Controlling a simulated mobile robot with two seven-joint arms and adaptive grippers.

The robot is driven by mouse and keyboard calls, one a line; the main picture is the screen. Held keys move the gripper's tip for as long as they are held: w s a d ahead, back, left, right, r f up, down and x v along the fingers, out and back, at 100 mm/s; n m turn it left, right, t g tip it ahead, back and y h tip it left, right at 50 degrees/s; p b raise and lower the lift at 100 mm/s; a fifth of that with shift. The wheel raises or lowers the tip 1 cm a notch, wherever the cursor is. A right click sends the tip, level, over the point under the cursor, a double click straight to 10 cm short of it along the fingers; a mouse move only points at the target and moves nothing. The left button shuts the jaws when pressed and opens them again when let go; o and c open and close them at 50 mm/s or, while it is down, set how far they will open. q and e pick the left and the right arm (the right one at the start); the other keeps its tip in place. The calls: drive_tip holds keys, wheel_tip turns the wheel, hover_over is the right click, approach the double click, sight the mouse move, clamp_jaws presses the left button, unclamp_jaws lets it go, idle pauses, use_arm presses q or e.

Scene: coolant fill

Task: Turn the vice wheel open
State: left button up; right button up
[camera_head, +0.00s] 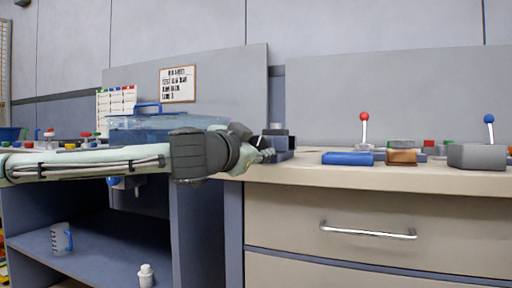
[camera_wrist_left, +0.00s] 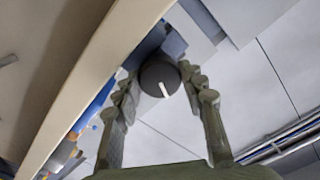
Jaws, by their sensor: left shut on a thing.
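The vice (camera_head: 284,141) is a dark grey-blue block at the counter's front edge, near the middle of the head view. Its wheel (camera_wrist_left: 159,76) shows in the left wrist view as a dark round disc with a white line, tilted a little from upright in that picture. My left gripper (camera_head: 265,154) reaches in from the left and meets the vice's near side. In the wrist view its two fingers (camera_wrist_left: 163,86) stand on either side of the wheel and are shut on it. In the head view the wheel is hidden behind the fingers. My right gripper is not in view.
A clear blue tank (camera_head: 150,127) stands behind my left arm. Right of the vice lie a blue block (camera_head: 347,158), an orange-brown block (camera_head: 402,157) and a grey block (camera_head: 477,156). A drawer handle (camera_head: 368,233) juts out below.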

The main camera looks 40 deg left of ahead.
use_arm(q)
drive_tip(key=o, duration=1.2)
drive_tip(key=shift+c, duration=0.2)
drive_tip(key=shift+s, duration=0.1)
drive_tip(key=v, duration=0.7)
drive_tip(key=shift+s, duration=0.15)
